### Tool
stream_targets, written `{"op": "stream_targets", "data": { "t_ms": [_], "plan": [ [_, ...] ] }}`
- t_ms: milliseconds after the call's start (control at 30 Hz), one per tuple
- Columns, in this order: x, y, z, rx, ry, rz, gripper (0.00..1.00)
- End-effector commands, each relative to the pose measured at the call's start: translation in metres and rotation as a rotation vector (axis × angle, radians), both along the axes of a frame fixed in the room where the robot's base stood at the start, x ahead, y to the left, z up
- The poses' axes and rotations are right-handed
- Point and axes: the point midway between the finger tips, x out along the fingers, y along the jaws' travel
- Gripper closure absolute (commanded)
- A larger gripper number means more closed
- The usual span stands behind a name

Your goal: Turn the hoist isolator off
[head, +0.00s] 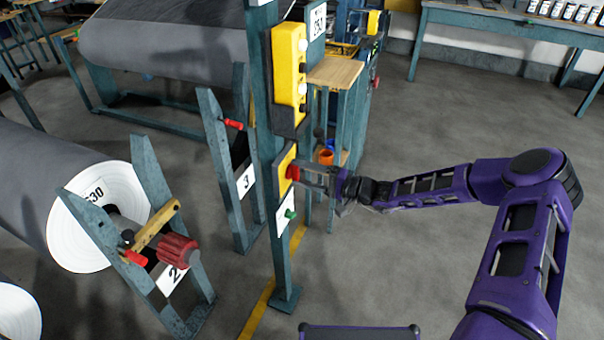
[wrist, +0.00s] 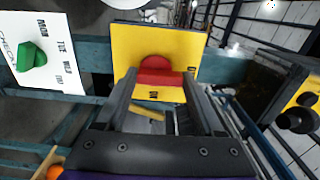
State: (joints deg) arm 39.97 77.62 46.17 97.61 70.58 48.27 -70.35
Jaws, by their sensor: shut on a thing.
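The isolator is a yellow plate (head: 287,157) with a red knob (head: 292,173) on the teal post, below a taller yellow control box. In the wrist view the yellow plate (wrist: 192,42) fills the top middle and the red knob (wrist: 156,64) stands out from it. Small dark marks sit beside and below the knob, too small to read surely. My gripper (head: 302,173) reaches it from the right; in the wrist view its fingers (wrist: 158,84) are shut on the knob's red grip, one on each side. The fingers hide part of the knob and plate.
A white sign (wrist: 58,72) with a green knob (wrist: 30,57) is beside the plate; the knob shows below the isolator in the head view (head: 290,214). The yellow control box (head: 288,65) is above. Stands and rolls (head: 100,215) are left.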

Motion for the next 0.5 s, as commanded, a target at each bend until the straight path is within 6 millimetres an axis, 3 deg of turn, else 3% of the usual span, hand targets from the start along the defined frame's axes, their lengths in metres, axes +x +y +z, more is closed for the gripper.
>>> {"op": "stream_targets", "data": {
  "t_ms": [133,167,300,500],
  "plan": [
    [0.0002,-0.0005,-0.0002,-0.002,-0.002,0.0,0.86],
    [0.0002,-0.0006,-0.0002,-0.002,-0.003,0.0,0.25],
    [0.0001,-0.0005,-0.0002,-0.002,-0.002,0.0,0.0],
    [0.0001,-0.0004,-0.0001,-0.001,-0.001,0.0,0.0]
  ]
}}
